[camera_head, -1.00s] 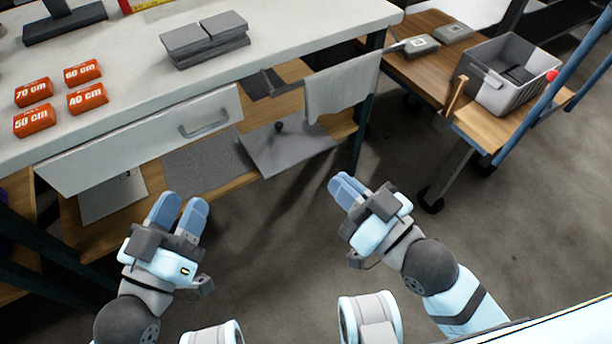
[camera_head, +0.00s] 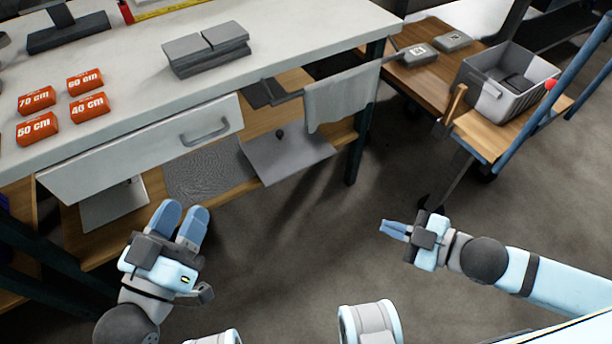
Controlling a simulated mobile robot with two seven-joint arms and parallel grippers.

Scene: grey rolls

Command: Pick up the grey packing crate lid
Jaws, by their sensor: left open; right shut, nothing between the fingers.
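A flat grey panel with a dark knob (camera_head: 290,160) lies on the bench's lower shelf. It looks like a lid, but I cannot tell for sure that it is the crate lid. An open grey crate (camera_head: 525,98) stands on the wooden cart at the right, with dark things inside. My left gripper (camera_head: 180,222) is open and empty, in front of the bench and below the drawer. My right gripper (camera_head: 384,228) is shut and empty over the floor, pointing left, between the bench and the cart. Neither gripper touches the panel or the crate.
The white bench (camera_head: 290,50) holds orange labelled blocks (camera_head: 88,107) and grey blocks (camera_head: 207,50). A grey cloth (camera_head: 342,100) hangs at its right end. The cart (camera_head: 480,135) has a blue handle rail.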

